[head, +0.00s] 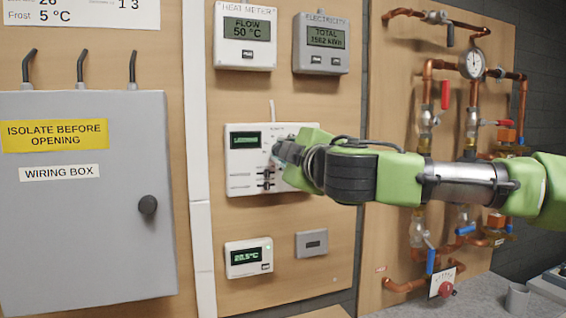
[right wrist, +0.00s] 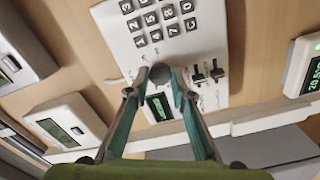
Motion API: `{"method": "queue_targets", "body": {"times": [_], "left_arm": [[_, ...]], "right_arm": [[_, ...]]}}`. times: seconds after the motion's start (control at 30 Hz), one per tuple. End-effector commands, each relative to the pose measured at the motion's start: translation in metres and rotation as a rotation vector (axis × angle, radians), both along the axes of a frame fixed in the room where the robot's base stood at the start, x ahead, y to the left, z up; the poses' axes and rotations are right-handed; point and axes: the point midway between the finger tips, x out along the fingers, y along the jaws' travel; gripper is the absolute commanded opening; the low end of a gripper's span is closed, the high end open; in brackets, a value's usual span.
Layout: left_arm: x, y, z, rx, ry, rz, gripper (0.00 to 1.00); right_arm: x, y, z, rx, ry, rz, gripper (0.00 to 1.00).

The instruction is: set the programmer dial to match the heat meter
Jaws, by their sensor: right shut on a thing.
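The white programmer (head: 236,182) is on the wooden board in the head view, its small green-lit display reading something like "LEGIONNA". In the right wrist view the programmer (right wrist: 120,48) shows a keypad, sliders and a round dark dial (right wrist: 160,72). My right gripper (right wrist: 157,76) is shut on this dial, one fingertip at each side. In the head view my right gripper (head: 279,151) covers the dial and the programmer's right part. The heat meter (head: 246,35) above reads "FLOW 50 °C"; it also shows in the right wrist view (right wrist: 65,122). The dial's setting cannot be read. My left gripper is out of view.
The electricity meter (head: 321,44) is right of the heat meter. A thermostat (head: 249,257) and a small grey plate (head: 311,243) are below the programmer. A grey wiring box (head: 85,240) stands at left. Copper pipes (head: 428,85) with valves and a gauge (head: 472,64) are at right.

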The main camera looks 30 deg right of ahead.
Motion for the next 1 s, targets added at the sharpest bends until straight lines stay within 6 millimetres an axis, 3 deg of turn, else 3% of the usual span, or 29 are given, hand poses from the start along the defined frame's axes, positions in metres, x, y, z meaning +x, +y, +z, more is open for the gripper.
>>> {"method": "queue_targets", "body": {"times": [0.3, 0.87, 0.9, 0.97, 1.0], "left_arm": [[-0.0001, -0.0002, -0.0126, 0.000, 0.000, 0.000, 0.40], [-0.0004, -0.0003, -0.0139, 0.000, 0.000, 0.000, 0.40], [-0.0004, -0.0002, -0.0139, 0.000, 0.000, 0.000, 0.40], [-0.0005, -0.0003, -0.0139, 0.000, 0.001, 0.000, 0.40], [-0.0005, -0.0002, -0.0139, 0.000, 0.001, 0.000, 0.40]], "right_arm": [[0.0000, -0.0004, -0.0015, 0.129, -0.029, -0.001, 0.00], [0.0001, -0.0002, -0.0006, 0.155, -0.036, 0.000, 0.00], [0.0001, -0.0002, -0.0006, 0.155, -0.036, 0.000, 0.27], [0.0001, -0.0002, -0.0006, 0.155, -0.036, 0.000, 0.38], [0.0001, -0.0002, -0.0006, 0.154, -0.036, 0.000, 0.38]]}}
